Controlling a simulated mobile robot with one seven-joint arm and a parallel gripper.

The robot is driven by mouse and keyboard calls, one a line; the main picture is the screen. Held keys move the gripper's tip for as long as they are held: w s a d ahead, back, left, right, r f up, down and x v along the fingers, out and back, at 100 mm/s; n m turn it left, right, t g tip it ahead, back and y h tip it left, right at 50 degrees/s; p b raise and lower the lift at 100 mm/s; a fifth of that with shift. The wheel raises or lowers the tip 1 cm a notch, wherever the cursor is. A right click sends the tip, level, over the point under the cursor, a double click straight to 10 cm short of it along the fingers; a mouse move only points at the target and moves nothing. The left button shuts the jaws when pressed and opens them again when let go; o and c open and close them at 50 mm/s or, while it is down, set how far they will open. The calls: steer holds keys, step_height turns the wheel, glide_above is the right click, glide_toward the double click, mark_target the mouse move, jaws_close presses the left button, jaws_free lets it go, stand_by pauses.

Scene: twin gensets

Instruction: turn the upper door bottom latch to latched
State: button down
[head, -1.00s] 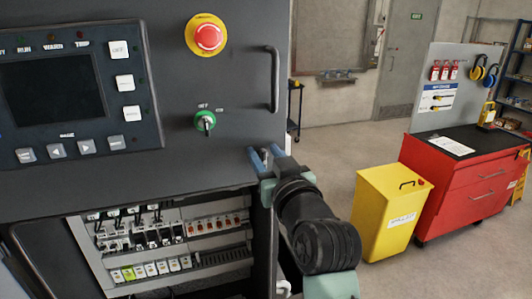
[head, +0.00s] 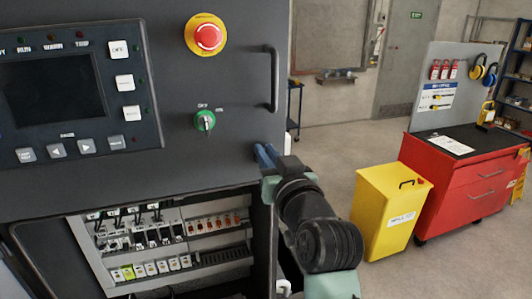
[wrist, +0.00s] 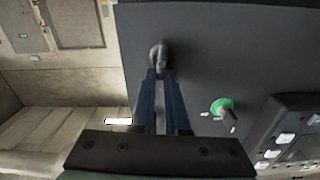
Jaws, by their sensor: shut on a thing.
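The upper door (head: 232,165) is the dark grey panel in the head view; its lower edge runs above an open bay. The bottom latch (wrist: 158,53) is a small grey knob near the panel's edge in the wrist view. My gripper (wrist: 160,72) has its two blue fingers on either side of the latch, shut on it. In the head view my gripper (head: 265,155) meets the door near its lower right corner, and the fingers hide the latch there. The latch's exact angle is hard to tell.
A green selector switch (head: 205,121), a red emergency stop button (head: 208,36) and a door handle (head: 273,79) stick out above the latch. The bay below holds breakers (head: 160,236). A yellow bin (head: 387,210) and a red cabinet (head: 470,182) stand to the right, with open floor around.

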steer(key=shift+w+d+f+m+p, duration=0.15)
steer(key=shift+f+m+p, duration=0.5)
steer(key=shift+m, duration=2.1)
steer(key=shift+d+f+m+p, duration=0.25)
steer(key=shift+m+p, duration=0.9)
steer(key=shift+m, duration=1.55)
steer(key=shift+w+d+f+m+p, duration=0.2)
steer(key=shift+m+p, duration=0.7)
steer(key=shift+m, duration=1.85)
steer(key=shift+s+f+m, duration=0.1)
steer(key=shift+f+m, duration=0.1)
steer(key=shift+m, duration=0.1)
steer(key=c, duration=0.9)
jaws_free()
steer(key=shift+r, duration=0.15)
